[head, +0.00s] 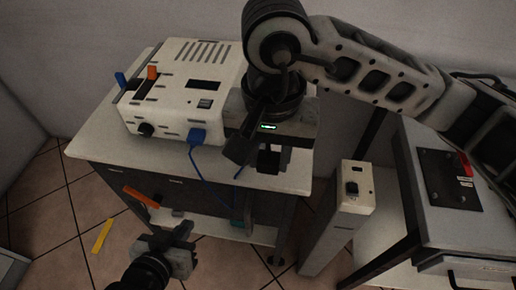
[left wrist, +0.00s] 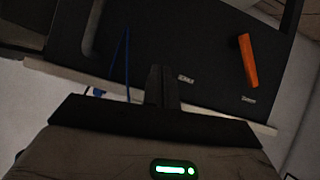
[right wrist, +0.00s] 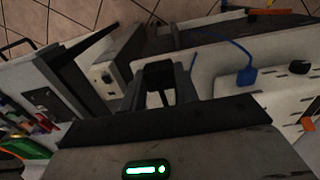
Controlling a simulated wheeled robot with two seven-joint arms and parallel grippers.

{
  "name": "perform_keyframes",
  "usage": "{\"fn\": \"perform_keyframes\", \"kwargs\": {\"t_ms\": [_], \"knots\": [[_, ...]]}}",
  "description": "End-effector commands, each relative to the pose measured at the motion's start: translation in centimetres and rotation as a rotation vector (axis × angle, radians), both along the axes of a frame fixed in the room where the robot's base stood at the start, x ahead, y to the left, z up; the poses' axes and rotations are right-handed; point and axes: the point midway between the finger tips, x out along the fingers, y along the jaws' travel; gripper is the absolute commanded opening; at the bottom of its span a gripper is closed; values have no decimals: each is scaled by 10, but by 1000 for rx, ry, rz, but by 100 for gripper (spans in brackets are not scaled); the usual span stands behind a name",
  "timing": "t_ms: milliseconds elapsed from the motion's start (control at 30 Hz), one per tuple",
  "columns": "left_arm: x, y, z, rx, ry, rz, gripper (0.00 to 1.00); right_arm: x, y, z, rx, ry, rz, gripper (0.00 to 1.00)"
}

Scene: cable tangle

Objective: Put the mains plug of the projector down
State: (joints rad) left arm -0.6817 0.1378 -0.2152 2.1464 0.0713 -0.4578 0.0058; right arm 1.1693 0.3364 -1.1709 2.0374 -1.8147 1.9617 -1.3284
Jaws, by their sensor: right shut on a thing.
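The projector appears to be the white box (head: 190,85) on the cart top. A blue connector (head: 197,135) sits in its front, and a blue cable (head: 203,168) hangs from it over the cart's front edge. A short blue cable end (head: 238,172) shows beside this gripper. My left gripper (head: 188,240) is low in front of the cart, its fingers together and empty.
The cart top (head: 95,140) has a bare strip at the left front. An orange handle (head: 141,197) is on the cart's dark front. A white post (head: 350,190) with a black fitting and another bench (head: 425,225) stand at right. A yellow strip (head: 102,235) lies on the floor.

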Motion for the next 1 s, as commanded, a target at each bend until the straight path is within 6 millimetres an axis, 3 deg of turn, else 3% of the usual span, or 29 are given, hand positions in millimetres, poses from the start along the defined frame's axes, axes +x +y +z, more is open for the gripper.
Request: {"fn": "perform_keyframes", "kwargs": {"t_ms": [100, 233, 600, 800, 1000], "knots": [[0, 1, 0, 8, 5, -1, 0, -14, 14, 14, 1, -1, 7, 3], [0, 1, 1, 12, 8, -3, 0, -11, 17, 14, 0, 3, -2, 3], [-4, 4, 4, 37, 29, -9, 0, 75, 11, -25, -1, 7, -6, 3], [-5, 5, 5, 47, 30, -11, 0, 102, 10, -63, -1, 6, -1, 3], [-5, 5, 4, 49, 31, -12, 0, 115, 10, -78, 2, 4, 2, 3]]}}
